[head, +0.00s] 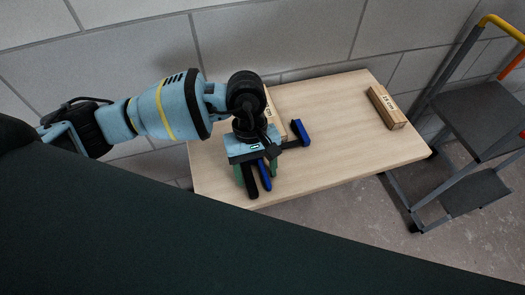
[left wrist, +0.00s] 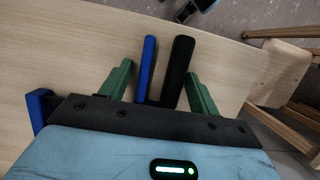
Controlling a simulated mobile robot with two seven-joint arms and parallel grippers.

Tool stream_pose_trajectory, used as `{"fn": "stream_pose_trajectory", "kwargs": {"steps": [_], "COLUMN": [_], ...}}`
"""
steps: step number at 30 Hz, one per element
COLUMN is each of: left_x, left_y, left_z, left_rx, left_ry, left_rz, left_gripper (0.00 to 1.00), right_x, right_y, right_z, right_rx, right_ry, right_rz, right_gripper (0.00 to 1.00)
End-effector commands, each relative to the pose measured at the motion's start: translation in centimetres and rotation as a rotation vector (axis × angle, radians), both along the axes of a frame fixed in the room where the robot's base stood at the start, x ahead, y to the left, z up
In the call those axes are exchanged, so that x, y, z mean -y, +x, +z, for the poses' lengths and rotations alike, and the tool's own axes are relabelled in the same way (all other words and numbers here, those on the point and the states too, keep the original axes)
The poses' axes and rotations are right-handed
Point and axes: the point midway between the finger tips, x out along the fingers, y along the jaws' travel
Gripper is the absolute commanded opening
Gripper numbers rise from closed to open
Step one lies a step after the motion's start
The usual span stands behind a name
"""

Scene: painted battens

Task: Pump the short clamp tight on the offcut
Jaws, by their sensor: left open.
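The short clamp has a blue pad (head: 301,131) on a dark bar, a blue lever (head: 264,175) and a black handle (head: 250,183). It lies at the left part of the table, and my left gripper hides its middle. My left gripper (head: 257,171) is open over the handles. In the left wrist view its green fingers (left wrist: 158,75) stand on either side of the blue lever (left wrist: 147,68) and black handle (left wrist: 178,70), with gaps showing. A labelled wooden offcut (head: 274,112) lies behind my wrist, partly hidden; its contact with the clamp is hidden. My right gripper is not in view.
The pale wooden table (head: 340,155) is clear in its middle. Another labelled wooden block (head: 386,107) lies near its right end. A grey step ladder (head: 478,120) stands to the right, and a block wall (head: 300,35) runs behind.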

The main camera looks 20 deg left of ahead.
Motion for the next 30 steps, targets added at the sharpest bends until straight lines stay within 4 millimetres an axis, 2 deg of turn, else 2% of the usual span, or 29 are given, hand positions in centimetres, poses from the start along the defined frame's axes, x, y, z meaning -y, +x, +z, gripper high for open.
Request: {"fn": "stream_pose_trajectory", "kwargs": {"steps": [7,21,30], "left_x": [0.22,-0.26,-0.55], "left_y": [0.13,-0.15,-0.38], "left_z": [-0.06,-0.02,-0.01], "left_rx": [-0.002,0.000,-0.001], "left_ry": [0.000,0.000,0.000], "left_rz": [0.001,0.001,0.001], "left_gripper": [0.60,0.00,0.00], "right_x": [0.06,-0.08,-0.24], "right_y": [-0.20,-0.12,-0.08], "right_z": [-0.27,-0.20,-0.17], "right_rx": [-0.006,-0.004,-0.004], "right_ry": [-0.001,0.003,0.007], "right_rz": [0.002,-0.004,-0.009], "right_gripper": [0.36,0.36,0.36]}}
